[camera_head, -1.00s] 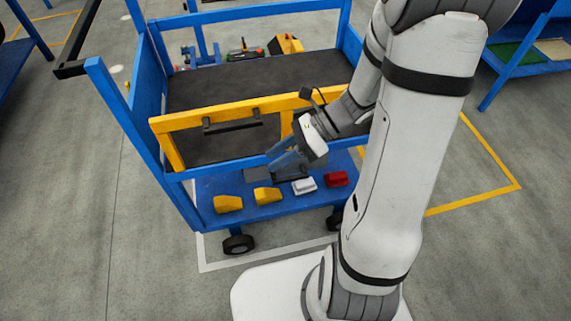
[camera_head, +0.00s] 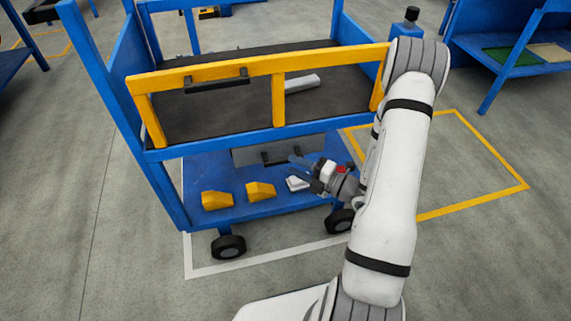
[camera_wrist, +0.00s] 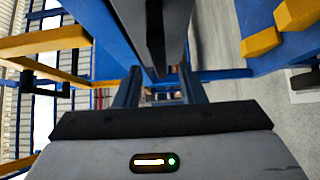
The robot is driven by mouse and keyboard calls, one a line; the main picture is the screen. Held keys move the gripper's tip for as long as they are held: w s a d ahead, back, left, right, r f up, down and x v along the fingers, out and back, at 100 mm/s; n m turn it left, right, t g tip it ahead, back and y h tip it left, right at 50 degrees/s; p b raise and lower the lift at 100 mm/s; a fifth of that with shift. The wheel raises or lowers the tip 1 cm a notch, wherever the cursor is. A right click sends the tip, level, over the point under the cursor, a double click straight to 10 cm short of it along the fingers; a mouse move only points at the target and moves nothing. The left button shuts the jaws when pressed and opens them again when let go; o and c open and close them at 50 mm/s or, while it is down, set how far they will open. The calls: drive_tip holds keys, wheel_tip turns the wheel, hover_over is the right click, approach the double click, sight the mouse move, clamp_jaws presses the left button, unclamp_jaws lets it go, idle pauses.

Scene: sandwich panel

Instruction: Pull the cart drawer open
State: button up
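The cart drawer (camera_head: 248,157) is a grey front under the blue middle rail of the cart, and it looks shut. Its dark handle (camera_head: 281,157) is on that front. My gripper (camera_head: 302,166) is just to the right of the handle, with its blue fingers pointing left toward it. In the wrist view my gripper (camera_wrist: 160,82) has its two fingers apart with a gap between them. The dark handle (camera_wrist: 155,38) shows ahead, in line with that gap. I cannot tell whether the fingers touch it.
Yellow blocks (camera_head: 216,200) and a white block (camera_head: 297,183) lie on the cart's lower shelf; a red block is mostly hidden by my gripper. A yellow rail with a dark handle (camera_head: 217,80) spans the cart above. Floor in front is clear.

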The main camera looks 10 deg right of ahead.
sight(286, 162)
drive_tip(key=b+x, duration=0.1)
drive_tip(key=x, duration=0.4)
clamp_jaws()
idle(0.3)
